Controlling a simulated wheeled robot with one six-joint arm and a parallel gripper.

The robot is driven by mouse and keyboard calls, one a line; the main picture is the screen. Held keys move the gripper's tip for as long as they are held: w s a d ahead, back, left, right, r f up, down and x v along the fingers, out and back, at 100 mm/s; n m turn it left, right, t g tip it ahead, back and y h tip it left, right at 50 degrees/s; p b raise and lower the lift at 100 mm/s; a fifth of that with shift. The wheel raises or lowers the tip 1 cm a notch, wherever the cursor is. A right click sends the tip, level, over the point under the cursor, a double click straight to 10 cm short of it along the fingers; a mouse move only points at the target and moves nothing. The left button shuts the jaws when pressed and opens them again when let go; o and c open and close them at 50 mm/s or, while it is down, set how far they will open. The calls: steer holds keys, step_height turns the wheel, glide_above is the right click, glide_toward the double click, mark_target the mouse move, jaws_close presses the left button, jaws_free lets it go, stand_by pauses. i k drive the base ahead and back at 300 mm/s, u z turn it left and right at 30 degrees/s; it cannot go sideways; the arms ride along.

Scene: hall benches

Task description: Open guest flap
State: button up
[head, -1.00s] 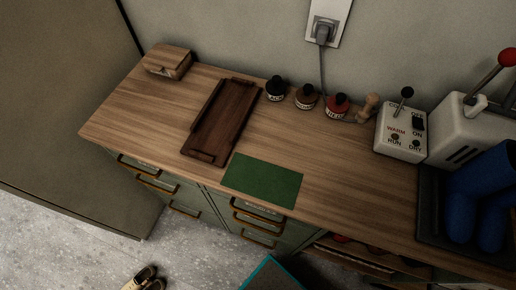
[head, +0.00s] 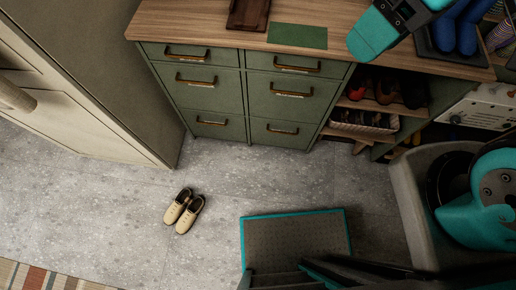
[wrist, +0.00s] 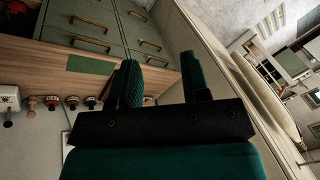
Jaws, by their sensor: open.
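A green cabinet (head: 257,84) under a wooden top has two columns of fronts with brass handles, all looking shut. Small labels sit below several handles but are too small to read, so I cannot tell which front is the guest flap. In the left column are an upper (head: 187,54), a middle (head: 195,83) and a lower handle (head: 211,123). The right column also has an upper (head: 297,68), a middle (head: 291,92) and a lower handle (head: 282,131). My gripper (wrist: 163,82) is open and empty in the wrist view, with the cabinet fronts beyond it, apart.
Beige shoes (head: 184,210) stand on the grey floor in front of the cabinet. An open shelf with shoes (head: 388,90) is at the right. A green mat (head: 297,37) and a dark wooden tray (head: 248,14) lie on the top. A tall cabinet stands at the left.

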mark_target(266, 132)
steer(key=u, duration=0.05)
steer(key=k, duration=0.2)
steer(key=z, duration=3.9)
steer(key=k, duration=0.75)
steer(key=u, duration=1.55)
